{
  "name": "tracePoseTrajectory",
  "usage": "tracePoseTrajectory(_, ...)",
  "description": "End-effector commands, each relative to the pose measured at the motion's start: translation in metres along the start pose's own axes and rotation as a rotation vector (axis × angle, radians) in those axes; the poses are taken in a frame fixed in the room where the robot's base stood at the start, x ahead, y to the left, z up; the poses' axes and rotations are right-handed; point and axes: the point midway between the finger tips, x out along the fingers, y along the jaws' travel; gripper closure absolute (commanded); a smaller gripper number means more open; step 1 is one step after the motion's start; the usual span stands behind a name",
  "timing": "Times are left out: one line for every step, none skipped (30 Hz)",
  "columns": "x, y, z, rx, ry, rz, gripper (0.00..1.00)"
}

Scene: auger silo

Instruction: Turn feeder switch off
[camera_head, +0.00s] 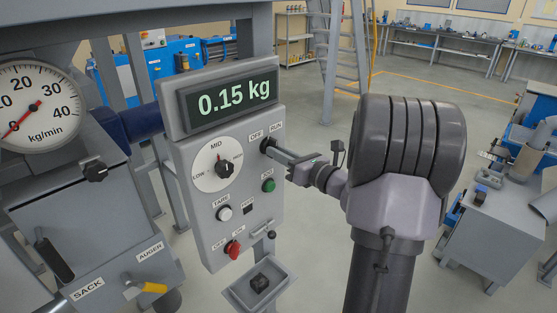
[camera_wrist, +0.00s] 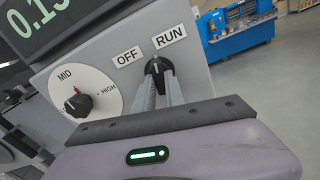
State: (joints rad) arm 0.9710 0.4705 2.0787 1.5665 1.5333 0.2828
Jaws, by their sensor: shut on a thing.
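The feeder switch is a black rotary knob (camera_wrist: 155,66) below the OFF and RUN labels, at the upper right of the grey control panel (camera_head: 201,195). The knob also shows in the head view (camera_head: 267,144), partly covered by the fingers. My gripper (camera_head: 277,152) reaches it from the right. In the wrist view the two fingers of my gripper (camera_wrist: 161,82) are shut on the knob, one on each side. I cannot tell clearly which label the knob points to.
The panel also bears a MID dial (camera_head: 225,168), a green button (camera_head: 268,186), a white TARE button (camera_head: 224,214) and a red OFF/ON switch (camera_head: 232,248). A display (camera_head: 233,97) reads 0.15 kg. A small tray (camera_head: 236,296) sits below. The floor behind my arm is open.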

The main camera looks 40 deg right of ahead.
Motion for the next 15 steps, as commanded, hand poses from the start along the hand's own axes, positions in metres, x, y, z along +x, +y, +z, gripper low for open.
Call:
tracePoseTrajectory(-0.0002, -0.0013, -0.0048, -0.044, -0.001, 0.000, 1.00)
tracePoseTrajectory(-0.0002, -0.0013, -0.0047, -0.073, -0.002, 0.000, 1.00)
tracePoseTrajectory(-0.0002, -0.0014, -0.0050, -0.110, -0.002, 0.000, 1.00)
tracePoseTrajectory(-0.0002, -0.0016, -0.0052, -0.139, -0.001, 0.000, 1.00)
tracePoseTrajectory(-0.0003, -0.0017, -0.0053, -0.168, -0.001, -0.001, 1.00)
tracePoseTrajectory(-0.0003, -0.0017, -0.0053, -0.206, -0.001, -0.001, 1.00)
tracePoseTrajectory(-0.0003, -0.0019, -0.0054, -0.234, -0.001, -0.001, 1.00)
tracePoseTrajectory(-0.0003, -0.0020, -0.0055, -0.261, -0.001, -0.001, 1.00)
tracePoseTrajectory(-0.0003, -0.0020, -0.0051, -0.299, -0.002, -0.001, 1.00)
tracePoseTrajectory(-0.0003, -0.0021, -0.0051, -0.326, -0.001, -0.001, 1.00)
tracePoseTrajectory(-0.0002, -0.0023, -0.0053, -0.353, -0.001, -0.001, 1.00)
tracePoseTrajectory(-0.0002, -0.0024, -0.0052, -0.387, -0.001, -0.001, 1.00)
tracePoseTrajectory(-0.0003, -0.0023, -0.0049, -0.412, -0.002, -0.001, 1.00)
tracePoseTrajectory(-0.0003, -0.0022, -0.0048, -0.436, -0.002, -0.001, 1.00)
tracePoseTrajectory(-0.0003, -0.0024, -0.0050, -0.468, -0.001, -0.001, 1.00)
